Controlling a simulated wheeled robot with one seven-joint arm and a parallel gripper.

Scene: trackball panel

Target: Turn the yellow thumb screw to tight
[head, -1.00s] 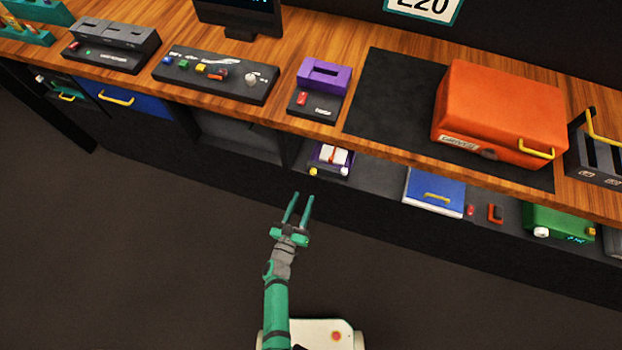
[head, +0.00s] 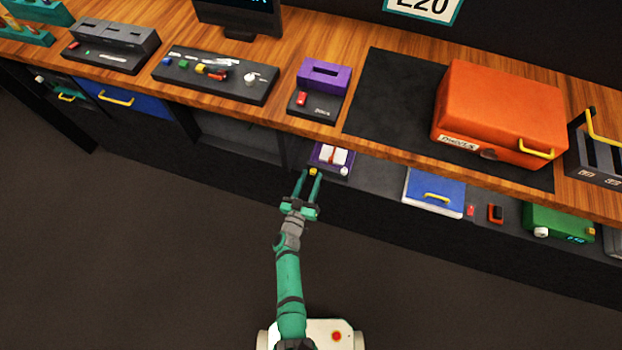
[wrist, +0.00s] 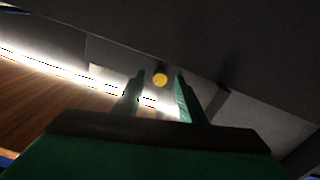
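The yellow thumb screw (head: 313,171) is a small round knob at the front left of a purple device (head: 322,151) on the lower shelf. In the wrist view the yellow screw (wrist: 160,79) shows as a small disc just beyond and between the fingertips. My gripper (head: 309,174) is open, its two teal fingers pointing at the screw, one on each side in the picture. Whether the fingers reach the screw cannot be told. The green fingers (wrist: 158,84) show no contact in the wrist view. Any tightness marking is too small to see.
The wooden counter (head: 400,160) overhangs the shelf just above the purple device. A white knob (head: 344,171) sits on the device's right. A blue box (head: 434,193) stands farther right on the shelf. The dark floor in front is clear.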

